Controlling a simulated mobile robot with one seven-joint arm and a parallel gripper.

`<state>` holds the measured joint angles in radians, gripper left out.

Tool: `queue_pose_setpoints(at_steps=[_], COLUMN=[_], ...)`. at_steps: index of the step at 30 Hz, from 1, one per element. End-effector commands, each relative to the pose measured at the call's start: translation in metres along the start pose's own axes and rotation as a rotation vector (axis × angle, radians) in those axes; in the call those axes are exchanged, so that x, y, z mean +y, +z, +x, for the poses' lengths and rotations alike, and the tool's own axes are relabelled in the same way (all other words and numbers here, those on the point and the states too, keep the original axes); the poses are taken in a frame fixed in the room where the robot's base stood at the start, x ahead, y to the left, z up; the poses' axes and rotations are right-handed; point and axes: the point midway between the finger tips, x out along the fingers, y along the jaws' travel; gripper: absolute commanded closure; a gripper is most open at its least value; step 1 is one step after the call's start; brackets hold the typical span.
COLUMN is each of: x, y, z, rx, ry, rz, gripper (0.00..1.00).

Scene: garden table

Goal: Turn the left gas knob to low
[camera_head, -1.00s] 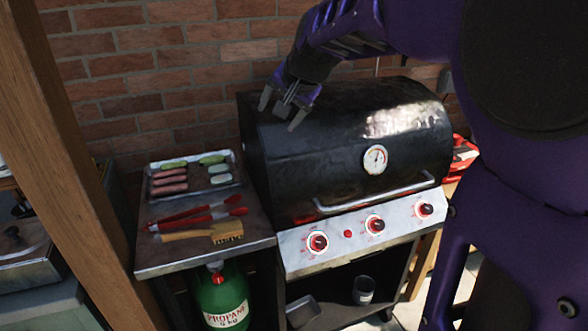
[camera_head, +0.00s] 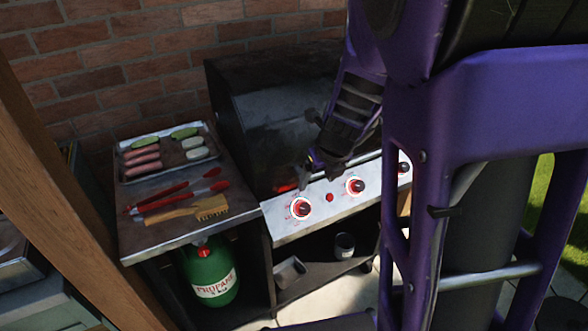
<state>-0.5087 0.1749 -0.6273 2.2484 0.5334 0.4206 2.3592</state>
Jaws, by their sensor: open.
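The left gas knob (camera_head: 300,208) is the leftmost red knob on the steel control panel (camera_head: 282,232) of the black grill (camera_head: 245,125). It has a pale ring with red marks around it; its exact setting is too small to read. My gripper (camera_head: 315,172) is open and empty, above the panel, in front of the lid, a little above and right of the left knob. It appears apart from the knob. My arm hides the lid's right side.
A side shelf (camera_head: 150,240) left of the grill holds a food tray (camera_head: 128,172), red tongs (camera_head: 180,193) and a brush (camera_head: 208,208). A green propane tank (camera_head: 212,270) stands below. The right knob (camera_head: 404,165) is beside my arm. A wooden post (camera_head: 75,205) stands at left.

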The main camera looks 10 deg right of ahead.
Motion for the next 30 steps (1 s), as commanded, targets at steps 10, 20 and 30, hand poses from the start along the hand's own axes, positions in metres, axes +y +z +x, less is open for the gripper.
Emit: queue_pose_setpoints(at_steps=[10, 20, 30], x=[-0.001, -0.001, -0.001], y=[-0.004, -0.003, -0.001], z=[0.059, 0.129, 0.171], rx=[0.004, 0.002, 0.001], ry=[-0.002, -0.002, -0.001], rz=[0.010, 0.009, 0.009], gripper=[0.21, 0.21, 0.21])
